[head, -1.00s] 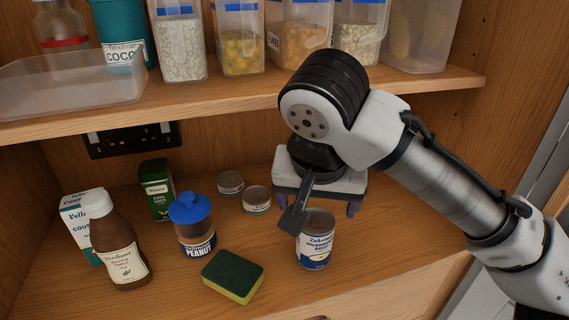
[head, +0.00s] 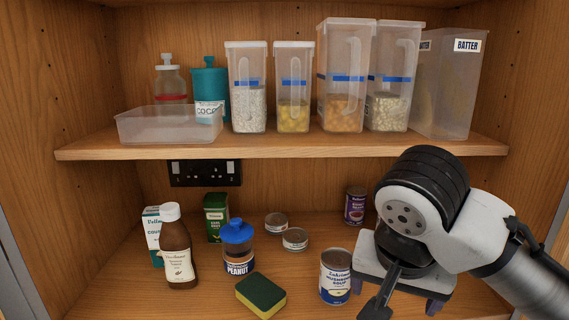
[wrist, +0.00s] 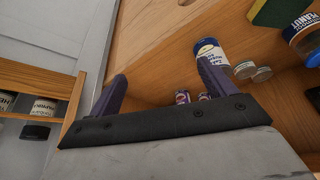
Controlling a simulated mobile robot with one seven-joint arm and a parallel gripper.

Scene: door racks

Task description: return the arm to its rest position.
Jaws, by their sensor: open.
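My gripper (head: 408,303) is at the lower right of the head view, in front of the right part of the lower shelf. Its two dark fingers stand wide apart, with nothing between them; it also shows in the wrist view (wrist: 160,88). In the head view the mushroom soup can (head: 335,278) stands upright just left of my gripper, apart from it as far as I can tell. In the wrist view the can (wrist: 210,50) shows beyond the right finger. The arm reaches in from the right edge of the head view.
A sponge (head: 261,295), peanut jar (head: 238,247), brown sauce bottle (head: 177,250), green box (head: 216,217) and small tins (head: 295,239) stand on the lower shelf. Another can (head: 355,206) stands behind. The upper shelf (head: 290,145) holds clear containers (head: 345,75) and a shallow tray (head: 168,124).

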